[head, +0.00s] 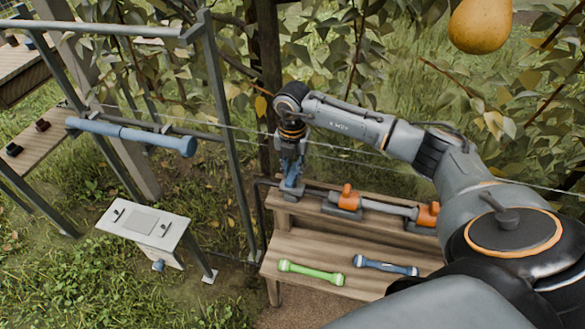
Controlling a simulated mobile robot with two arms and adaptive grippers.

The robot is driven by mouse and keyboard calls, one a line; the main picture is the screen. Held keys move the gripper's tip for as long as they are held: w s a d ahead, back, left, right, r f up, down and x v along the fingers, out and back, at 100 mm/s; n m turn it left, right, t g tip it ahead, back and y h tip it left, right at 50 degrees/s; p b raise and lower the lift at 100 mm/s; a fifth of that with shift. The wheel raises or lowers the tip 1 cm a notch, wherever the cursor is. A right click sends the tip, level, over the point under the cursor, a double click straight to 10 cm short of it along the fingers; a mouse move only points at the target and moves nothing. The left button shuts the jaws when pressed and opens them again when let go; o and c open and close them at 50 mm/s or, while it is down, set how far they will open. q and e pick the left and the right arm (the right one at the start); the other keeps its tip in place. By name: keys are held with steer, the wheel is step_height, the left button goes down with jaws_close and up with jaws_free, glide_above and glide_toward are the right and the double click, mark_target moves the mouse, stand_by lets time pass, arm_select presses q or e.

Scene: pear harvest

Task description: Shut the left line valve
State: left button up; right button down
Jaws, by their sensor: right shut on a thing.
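My right gripper (290,184) reaches down from the right arm to the left end of the upper wooden step. It is shut on a small part at the left end of the pipe there. The fingers cover this part, so I cannot tell its shape or whether it is the left line valve's handle. A dark pipe (258,200) bends up beside the step toward the gripper. To the right of the gripper, an orange fitting (347,197) and another orange fitting (428,213) stand with a grey cylinder (386,206) between them. My left gripper is not in view.
The lower step (330,250) holds a green bar (311,272) and a blue bar (385,265). A grey stand (143,222), a metal frame (228,130) and a blue roller (130,134) are at left. A pear (480,24) hangs at upper right among foliage.

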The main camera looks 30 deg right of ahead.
mark_target(293, 172)
steer(key=shift+r, duration=0.1)
steer(key=c, duration=1.2)
jaws_free()
step_height(293, 172, up, 12)
